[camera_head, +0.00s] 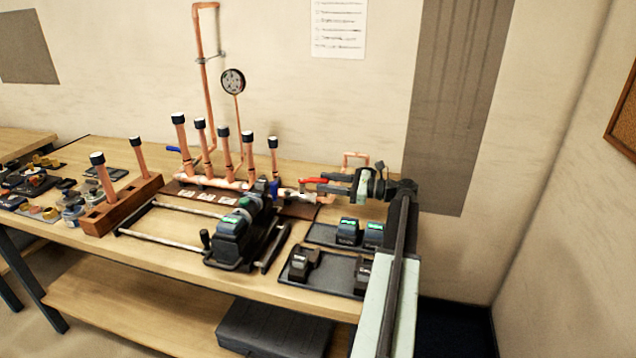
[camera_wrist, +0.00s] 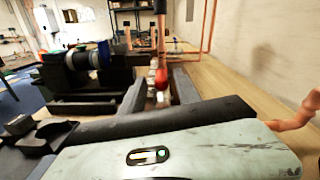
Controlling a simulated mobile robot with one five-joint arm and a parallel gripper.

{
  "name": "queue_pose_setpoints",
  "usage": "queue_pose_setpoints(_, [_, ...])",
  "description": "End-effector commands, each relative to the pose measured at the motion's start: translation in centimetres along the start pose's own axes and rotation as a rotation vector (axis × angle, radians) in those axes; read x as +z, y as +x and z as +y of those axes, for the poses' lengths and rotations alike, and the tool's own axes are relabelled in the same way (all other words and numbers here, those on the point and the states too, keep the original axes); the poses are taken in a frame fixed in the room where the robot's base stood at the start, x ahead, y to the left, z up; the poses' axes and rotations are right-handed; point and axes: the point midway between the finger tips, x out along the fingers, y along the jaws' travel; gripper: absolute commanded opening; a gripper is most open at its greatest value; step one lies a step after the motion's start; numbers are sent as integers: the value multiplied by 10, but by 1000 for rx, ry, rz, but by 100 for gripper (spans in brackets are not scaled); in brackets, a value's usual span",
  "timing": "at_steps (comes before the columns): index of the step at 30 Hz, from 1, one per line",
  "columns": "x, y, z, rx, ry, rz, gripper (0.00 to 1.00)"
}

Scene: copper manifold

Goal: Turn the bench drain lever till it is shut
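The red lever (camera_head: 313,180) sits on a valve near the right end of the copper manifold (camera_head: 215,182). In the head view it points right, toward my gripper, roughly along the pipe. In the wrist view the red lever (camera_wrist: 134,95) points toward the camera, with its end between my dark fingers. My gripper (camera_wrist: 152,90) is open, with a visible gap on the right side of the lever. Whether the left finger touches the lever is unclear. In the head view my gripper (camera_head: 325,187) is level with the lever's end, and its fingers partly hide the pipe behind.
Upright copper stubs with black caps (camera_head: 224,145) rise from the manifold. A black machine (camera_head: 238,235) stands in front. Dark trays with devices (camera_head: 340,270) lie at the right front of the bench. A pressure gauge (camera_head: 233,82) stands behind, near the wall.

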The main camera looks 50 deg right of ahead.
Motion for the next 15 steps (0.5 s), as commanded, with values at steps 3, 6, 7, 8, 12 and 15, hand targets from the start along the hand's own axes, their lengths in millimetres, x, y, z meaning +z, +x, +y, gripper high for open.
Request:
queue_pose_setpoints(3, [0,16,-1,-4,0,1,39])
queue_pose_setpoints(6, [0,23,-1,-5,0,1,39])
queue_pose_setpoints(7, [0,24,-2,-6,0,1,39])
queue_pose_setpoints(8, [0,25,-2,-7,0,1,39])
queue_pose_setpoints(12, [0,25,-2,-8,0,2,39])
queue_pose_setpoints(15, [0,25,-2,-8,0,2,36])
